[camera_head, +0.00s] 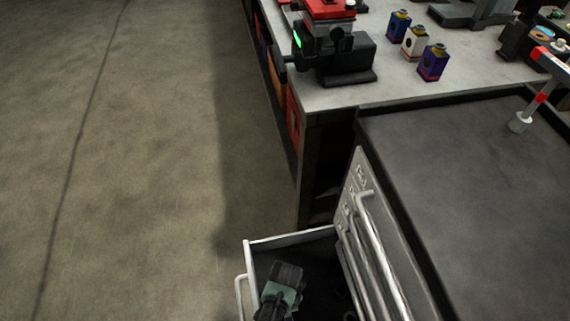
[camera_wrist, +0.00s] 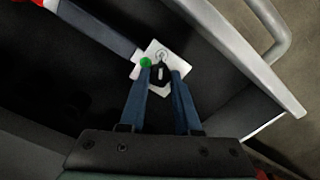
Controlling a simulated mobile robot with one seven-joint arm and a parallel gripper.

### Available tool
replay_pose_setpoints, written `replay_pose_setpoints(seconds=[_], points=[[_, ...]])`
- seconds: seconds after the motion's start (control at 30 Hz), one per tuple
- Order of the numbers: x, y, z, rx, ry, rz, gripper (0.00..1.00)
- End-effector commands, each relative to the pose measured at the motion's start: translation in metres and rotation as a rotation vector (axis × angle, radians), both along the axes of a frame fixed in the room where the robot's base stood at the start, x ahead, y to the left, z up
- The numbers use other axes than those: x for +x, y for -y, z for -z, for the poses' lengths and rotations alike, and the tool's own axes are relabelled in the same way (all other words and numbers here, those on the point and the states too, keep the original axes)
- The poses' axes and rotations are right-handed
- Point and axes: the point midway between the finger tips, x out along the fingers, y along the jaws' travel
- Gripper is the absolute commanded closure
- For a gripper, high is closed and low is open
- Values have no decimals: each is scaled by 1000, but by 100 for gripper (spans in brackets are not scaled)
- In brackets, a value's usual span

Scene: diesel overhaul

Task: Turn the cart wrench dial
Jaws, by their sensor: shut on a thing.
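The wrench (camera_wrist: 98,27) lies in the dark drawer in the wrist view, a grey bar running from upper left to a white plate (camera_wrist: 155,53). The plate carries a green dot and a small dark dial knob (camera_wrist: 161,74) with a light mark. My gripper (camera_wrist: 161,78) has its two blue fingers on either side of the knob and is shut on it. In the head view, part of my arm reaches into the open drawer at the bottom; the wrench and fingertips are hidden there.
The open drawer (camera_head: 290,239) has a pale rim and a bar handle. The cart's dark top (camera_head: 460,170) is to the right, with a red-and-grey tool (camera_head: 542,97). Behind is a bench (camera_head: 395,82) with a black-and-red machine (camera_head: 335,55) and small boxes. The floor at left is clear.

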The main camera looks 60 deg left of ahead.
Motion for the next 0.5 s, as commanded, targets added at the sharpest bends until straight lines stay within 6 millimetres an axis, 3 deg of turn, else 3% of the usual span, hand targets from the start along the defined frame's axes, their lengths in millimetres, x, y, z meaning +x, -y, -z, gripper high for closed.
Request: replay_pose_setpoints(seconds=[0.37, 0.4, 0.5], points=[[0, 0, 0, 0, 0, 4, 100], [0, 0, 0, 0, 0, 4, 67], [0, 0, 0, 0, 0, 4, 49]])
